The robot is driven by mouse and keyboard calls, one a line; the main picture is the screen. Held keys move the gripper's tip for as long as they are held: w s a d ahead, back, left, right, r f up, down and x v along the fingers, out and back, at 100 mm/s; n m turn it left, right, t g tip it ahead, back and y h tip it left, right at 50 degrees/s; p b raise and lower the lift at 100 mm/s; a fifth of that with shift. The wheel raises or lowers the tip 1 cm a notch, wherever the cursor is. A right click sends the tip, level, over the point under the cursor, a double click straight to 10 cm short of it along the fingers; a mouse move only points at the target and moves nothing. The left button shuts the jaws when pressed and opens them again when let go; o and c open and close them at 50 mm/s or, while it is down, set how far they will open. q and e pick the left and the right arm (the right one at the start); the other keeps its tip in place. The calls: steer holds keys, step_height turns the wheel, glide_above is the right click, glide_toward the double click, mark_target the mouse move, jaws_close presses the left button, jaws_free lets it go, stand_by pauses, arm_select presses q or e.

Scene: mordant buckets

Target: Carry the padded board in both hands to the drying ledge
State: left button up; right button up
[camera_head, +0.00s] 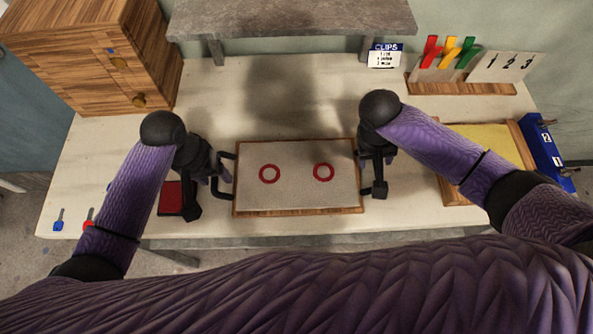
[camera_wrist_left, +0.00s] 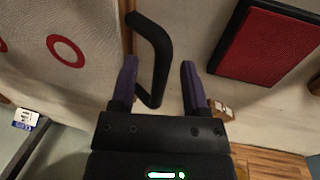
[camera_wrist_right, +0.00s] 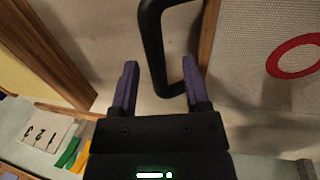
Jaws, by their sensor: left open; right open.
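The padded board (camera_head: 297,198) lies flat on the table in front of me, with a pale grey pad, two red rings, a wooden edge and a black handle at each end. My left gripper (camera_head: 212,180) is open at the left handle (camera_head: 225,178); in the left wrist view the handle (camera_wrist_left: 163,50) reaches between its fingers. My right gripper (camera_head: 370,178) is open at the right end; in the right wrist view the right handle (camera_wrist_right: 151,40) reaches between its fingers. A raised grey slab (camera_head: 290,18), seemingly the drying ledge, stands at the back.
A wooden drawer cabinet (camera_head: 95,55) stands back left. A clip rack (camera_head: 460,88) stands back right, with a yellow-topped wooden tray (camera_head: 495,145) and blue box (camera_head: 545,150) at right. A red pad (camera_head: 171,198) lies beside my left gripper. The table behind the board is clear.

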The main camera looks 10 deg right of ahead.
arm_select(q)
steer(key=shift+f, duration=0.4)
arm_select(e)
steer(key=shift+d+f, duration=0.1)
steer(key=shift+f, duration=0.25)
arm_select(q)
jaws_close()
arm_select(e)
jaws_close()
stand_by(0.6)
